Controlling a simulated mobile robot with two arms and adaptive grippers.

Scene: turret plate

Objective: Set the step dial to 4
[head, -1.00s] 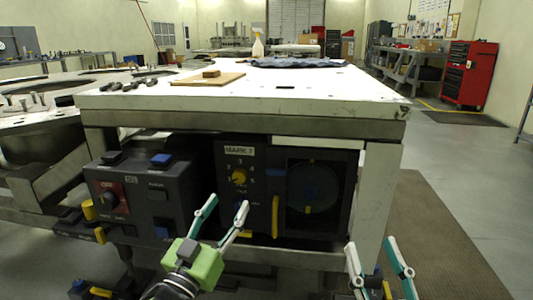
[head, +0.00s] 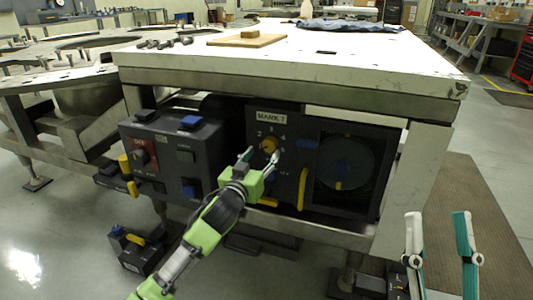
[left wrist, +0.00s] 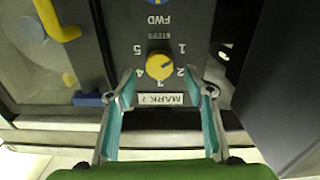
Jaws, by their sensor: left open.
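The yellow step dial (head: 269,144) is on the dark MARK 7 panel (head: 258,129) under the table. In the left wrist view the dial (left wrist: 159,66) appears upside down, ringed by numbers 1 to 5; I cannot tell surely which number it points to. My left gripper (head: 262,156) is open in front of the panel. In the left wrist view its fingers (left wrist: 160,75) spread on either side of the dial's lower part, apparently not touching it. My right gripper (head: 437,214) is open and empty at the lower right, away from the panel.
A dark control box (head: 172,158) with a red-backed switch stands left of the panel. A yellow handle (head: 302,188) and a round window (head: 344,164) lie right of the dial. The white tabletop (head: 350,65) overhangs the panel. Open floor lies in front.

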